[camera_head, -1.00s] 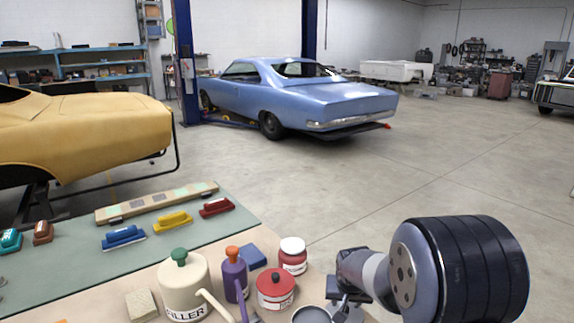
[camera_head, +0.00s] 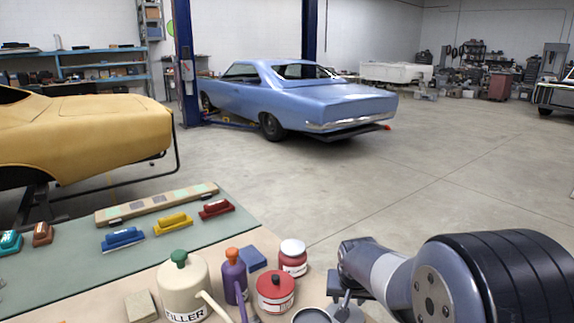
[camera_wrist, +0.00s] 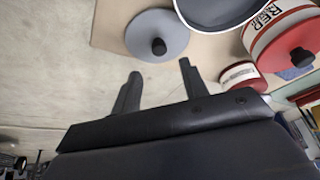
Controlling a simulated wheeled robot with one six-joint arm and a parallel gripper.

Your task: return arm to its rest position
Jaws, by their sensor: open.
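My gripper (camera_wrist: 157,82) is open in the wrist view, its two dark fingers apart with nothing between them. A grey disc-shaped lid with a black knob (camera_wrist: 165,25) lies beyond the fingertips, on the bench. In the head view my arm fills the lower right corner, over the bench's right end. The fingers are hard to make out there, low beside the grey lid.
An open round can (camera_head: 312,316), a red tin (camera_head: 275,293), a white jar with a red label (camera_head: 293,258), a purple bottle (camera_head: 235,276) and a cream filler can (camera_head: 183,288) crowd the bench left of my arm. Open concrete floor (camera_head: 440,200) lies beyond.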

